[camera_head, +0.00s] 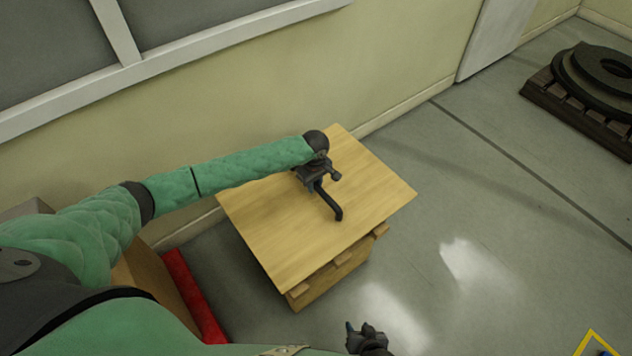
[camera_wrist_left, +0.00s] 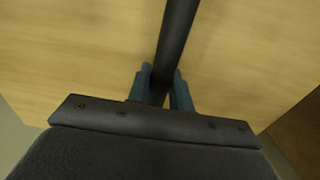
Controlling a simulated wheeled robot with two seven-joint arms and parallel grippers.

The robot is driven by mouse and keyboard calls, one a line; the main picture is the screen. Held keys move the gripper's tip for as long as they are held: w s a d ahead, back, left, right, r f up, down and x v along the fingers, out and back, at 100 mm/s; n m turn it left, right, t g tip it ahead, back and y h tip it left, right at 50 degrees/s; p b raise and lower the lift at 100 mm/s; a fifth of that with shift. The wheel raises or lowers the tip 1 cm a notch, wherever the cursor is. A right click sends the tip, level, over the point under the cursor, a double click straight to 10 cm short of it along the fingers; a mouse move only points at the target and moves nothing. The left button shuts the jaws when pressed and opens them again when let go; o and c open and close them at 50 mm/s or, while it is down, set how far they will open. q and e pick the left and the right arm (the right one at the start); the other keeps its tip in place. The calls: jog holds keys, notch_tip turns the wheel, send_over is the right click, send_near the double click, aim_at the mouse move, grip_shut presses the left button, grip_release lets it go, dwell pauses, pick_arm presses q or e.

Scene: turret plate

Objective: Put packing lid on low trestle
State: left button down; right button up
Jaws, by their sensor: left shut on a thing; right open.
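The packing lid (camera_head: 290,240) is a flat light-wood board with a dark bar handle (camera_head: 332,207) on top. My left gripper (camera_head: 316,180) is above the board, shut on the handle. In the left wrist view the blue fingertips (camera_wrist_left: 160,85) close on both sides of the dark bar (camera_wrist_left: 177,40), with the board's wood behind. A wooden box-like body (camera_head: 325,285) shows under the lid's front edge; I cannot tell whether the lid touches it. I cannot identify the low trestle for certain. My right gripper (camera_head: 357,332) is open and empty at the bottom edge.
A red bar-like thing (camera_head: 192,295) lies beside a brown panel (camera_head: 150,270) at the lower left. The wall (camera_head: 250,100) is close behind the lid. A pallet (camera_head: 575,115) with dark rings (camera_head: 605,68) stands at the far right.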

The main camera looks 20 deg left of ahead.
pick_arm(q)
notch_tip(320, 180, down, 2)
jog(key=shift+w+f, duration=0.1)
jog(key=c, duration=1.7)
grip_release()
jog(key=shift+f, duration=0.15)
jog(key=o, duration=0.4)
jog(key=shift+o, duration=0.2)
